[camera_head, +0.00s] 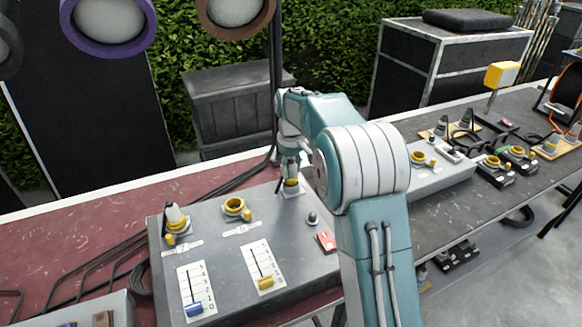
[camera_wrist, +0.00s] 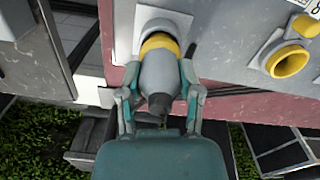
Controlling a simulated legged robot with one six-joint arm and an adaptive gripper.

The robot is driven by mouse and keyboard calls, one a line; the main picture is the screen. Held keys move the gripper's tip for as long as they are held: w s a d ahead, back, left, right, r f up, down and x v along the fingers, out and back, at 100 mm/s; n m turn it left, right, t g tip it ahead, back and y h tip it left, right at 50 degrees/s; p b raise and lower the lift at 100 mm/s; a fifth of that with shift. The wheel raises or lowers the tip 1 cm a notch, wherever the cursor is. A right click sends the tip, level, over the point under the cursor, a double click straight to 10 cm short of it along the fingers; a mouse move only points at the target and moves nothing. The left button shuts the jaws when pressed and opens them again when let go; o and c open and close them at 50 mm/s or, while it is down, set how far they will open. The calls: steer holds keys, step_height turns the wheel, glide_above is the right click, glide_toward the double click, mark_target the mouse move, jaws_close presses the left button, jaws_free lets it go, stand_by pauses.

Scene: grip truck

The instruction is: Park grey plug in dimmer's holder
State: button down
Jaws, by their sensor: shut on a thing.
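The grey plug (camera_wrist: 160,73) has a yellow ring and a dark cable end, and it is between the fingers of my gripper (camera_wrist: 159,66) in the wrist view. My gripper (camera_head: 290,165) is shut on it. The plug's front end meets the holder on a pale square plate (camera_wrist: 126,36); how deep it sits is hidden. In the head view this plate (camera_head: 291,192) lies at the back right of the grey dimmer box (camera_head: 215,262), under my gripper, with a yellow ring just above it.
On the dimmer, an empty yellow socket (camera_head: 236,207) and another plug in a yellow socket (camera_head: 176,219) stand left of my gripper. Two sliders, blue (camera_head: 194,309) and yellow (camera_head: 265,283), and a red switch (camera_head: 326,241) are in front. Black cables (camera_head: 230,183) run behind.

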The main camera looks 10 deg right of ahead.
steer(key=shift+f, duration=0.65)
steer(key=shift+c, duration=1)
jaws_free()
steer(key=shift+o, duration=1)
steer(key=shift+r, duration=2.55)
